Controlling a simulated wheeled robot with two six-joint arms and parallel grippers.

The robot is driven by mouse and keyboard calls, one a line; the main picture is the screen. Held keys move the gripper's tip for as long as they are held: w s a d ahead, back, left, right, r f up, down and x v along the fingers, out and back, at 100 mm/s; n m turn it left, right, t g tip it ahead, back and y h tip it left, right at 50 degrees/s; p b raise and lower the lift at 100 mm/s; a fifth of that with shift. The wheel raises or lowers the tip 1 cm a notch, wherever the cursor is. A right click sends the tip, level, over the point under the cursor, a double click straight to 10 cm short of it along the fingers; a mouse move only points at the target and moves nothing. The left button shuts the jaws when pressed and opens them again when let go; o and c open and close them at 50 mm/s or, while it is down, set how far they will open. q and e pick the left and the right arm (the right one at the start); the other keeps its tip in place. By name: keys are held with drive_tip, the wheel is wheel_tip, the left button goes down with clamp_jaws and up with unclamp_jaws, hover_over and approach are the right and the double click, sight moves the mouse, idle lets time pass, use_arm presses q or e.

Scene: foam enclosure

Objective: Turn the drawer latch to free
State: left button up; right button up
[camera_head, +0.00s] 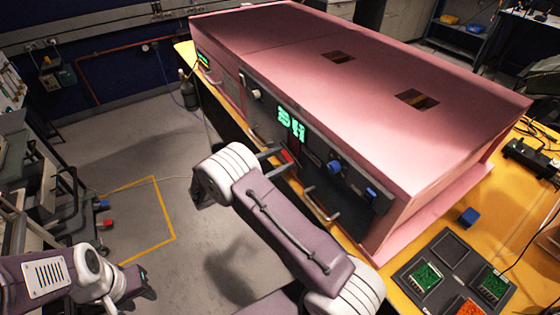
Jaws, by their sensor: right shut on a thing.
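The pink enclosure (380,120) stands on a yellow table, with a dark control panel (322,172) on its front. A small red part (287,156), which looks like the drawer latch, sits low on the panel. My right gripper (278,160) reaches the panel from the front with its dark fingers at this red part, shut on it. My wrist hides some of the contact, and the latch's exact angle cannot be read. My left gripper (143,290) is low at the left, over the floor, far from the panel; its fingers are too unclear to judge.
The panel has a green display (291,122), a blue knob (335,165) and a metal handle (322,206). A blue cube (468,216) and a dark tray (411,277) with green and orange pieces lie on the table at right. The grey floor at left is mostly clear.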

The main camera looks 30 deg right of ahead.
drive_tip(key=shift+s+f+m+b, duration=0.1)
drive_tip(key=shift+f+m+b, duration=0.05)
drive_tip(key=shift+m+b, duration=3.55)
drive_tip(key=shift+s+f+m+b, duration=0.1)
drive_tip(key=shift+m+b, duration=2.9)
drive_tip(key=shift+m, duration=1.4)
drive_tip(key=o, duration=1.4)
drive_tip(key=shift+r, duration=0.1)
drive_tip(key=a, duration=0.9)
drive_tip(key=shift+s, duration=0.3)
